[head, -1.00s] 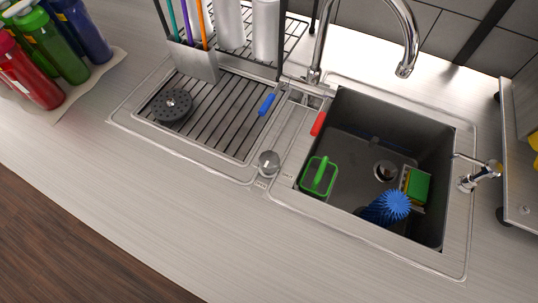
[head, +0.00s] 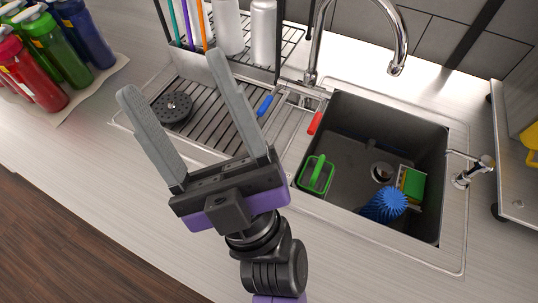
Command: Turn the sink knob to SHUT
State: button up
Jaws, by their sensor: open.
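The sink (head: 455,235) is a dark basin in a steel surround, right of centre in the head view. My gripper (head: 172,77) is open and empty, its grey fingers spread and pointing up-left over the drainboard (head: 205,147). The round metal sink knob, on the strip between drainboard and basin, is now hidden behind my gripper, so its setting cannot be seen. Whether the gripper touches anything cannot be told. A blue lever (head: 265,105) and a red lever (head: 315,123) flank the chrome faucet (head: 394,35) base.
The basin holds a green-handled scrubber (head: 316,175), a spiky blue brush (head: 384,205) and sponges (head: 412,184). A black strainer (head: 172,107) lies on the drainboard. Colored bottles (head: 38,80) stand at the left. A metal dispenser (head: 470,172) is at the right. The front counter (head: 90,190) is clear.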

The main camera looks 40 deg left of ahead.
jog(key=s+a+f+n+g+h, duration=0.1)
jog(key=s+a+n+g+h, duration=0.55)
jog(key=n+g, duration=0.5)
jog(key=s+a+f+n+g+h, duration=0.1)
jog(key=s+a+n+g+h, duration=0.3)
jog(key=s+n+g+h, duration=0.6)
notch_tip(320, 180, down, 14)
jog(key=s+a+n+t+h, duration=0.1)
jog(key=s+n+t+h, duration=0.1)
jog(key=n+h, duration=0.3)
jog(key=w+d+f+t+h, duration=0.3)
jog(key=w+f+t+h, duration=0.25)
jog(key=w+f, duration=0.55)
jog(key=w+d+r+t, duration=0.1)
jog(key=w+t, duration=0.1)
jog(key=w, duration=0.5)
jog(key=w+d+r+m+t+h, duration=0.1)
jog(key=w+d+r+t, duration=0.1)
jog(key=w, duration=0.5)
jog(key=w+d+r+m+t, duration=0.1)
jog(key=w+d+r+t, duration=0.1)
jog(key=w, duration=0.5)
jog(key=shift+w+d+t+h+b, duration=0.15)
jog(key=shift+w+t+h+b, duration=0.25)
jog(key=shift+t, duration=0.4)
jog(key=shift+w+d+f+m, duration=0.1)
jog(key=shift+w+m, duration=0.05)
jog(key=shift+m, duration=0.1)
jog(key=shift+f+p, duration=0.9)
jog(key=shift+f, duration=2.85)
